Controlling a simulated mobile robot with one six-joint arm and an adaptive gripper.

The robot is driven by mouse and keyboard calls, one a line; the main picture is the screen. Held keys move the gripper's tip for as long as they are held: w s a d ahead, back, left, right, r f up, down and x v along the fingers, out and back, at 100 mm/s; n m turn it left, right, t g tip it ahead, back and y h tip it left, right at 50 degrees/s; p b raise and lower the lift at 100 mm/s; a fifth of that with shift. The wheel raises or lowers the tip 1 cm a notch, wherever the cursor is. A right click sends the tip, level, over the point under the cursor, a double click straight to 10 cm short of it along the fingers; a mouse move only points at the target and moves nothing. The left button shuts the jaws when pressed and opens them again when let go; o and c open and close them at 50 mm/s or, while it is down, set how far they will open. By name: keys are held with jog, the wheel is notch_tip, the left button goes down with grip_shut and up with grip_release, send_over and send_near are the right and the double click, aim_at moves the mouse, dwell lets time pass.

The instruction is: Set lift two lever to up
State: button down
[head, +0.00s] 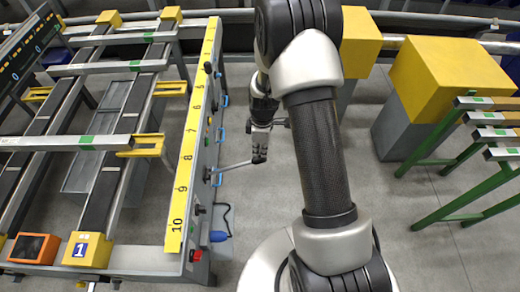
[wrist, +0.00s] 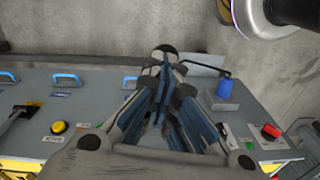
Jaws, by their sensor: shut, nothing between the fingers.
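My gripper (head: 259,157) hangs beside the right edge of the long control panel in the head view. It is shut and empty; its closed fingertips (wrist: 166,58) show in the wrist view. A lever (head: 233,165) with a light grey rod sticks out from the panel towards my fingertips; I cannot tell if they touch. Another black-knobbed lever (head: 208,68) stands further up the panel. A black-handled lever (wrist: 14,119) shows at left in the wrist view. The labels are too small to tell which is lift two. My gripper hides part of the panel in the wrist view.
The panel carries blue handles (wrist: 67,80), a yellow button (wrist: 59,127), a red button (wrist: 270,131) and a blue plug (wrist: 226,88) with a black cable. A yellow block (head: 440,75) and green-legged racks (head: 455,162) stand at right. Grey floor lies between.

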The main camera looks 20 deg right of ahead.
jog(key=r, duration=0.1)
jog(key=a+r+p, duration=0.1)
jog(key=w+r+p, duration=0.1)
jog(key=shift+w+a+r, duration=0.1)
jog(key=shift+a+r, duration=0.2)
jog(key=shift+r, duration=0.1)
jog(key=s+d+r+p, duration=0.2)
jog(key=d+r, duration=0.4)
jog(key=d, duration=0.1)
jog(key=shift+s+r+p, duration=0.15)
jog(key=shift+s+p, duration=0.05)
jog(key=shift+p, duration=0.15)
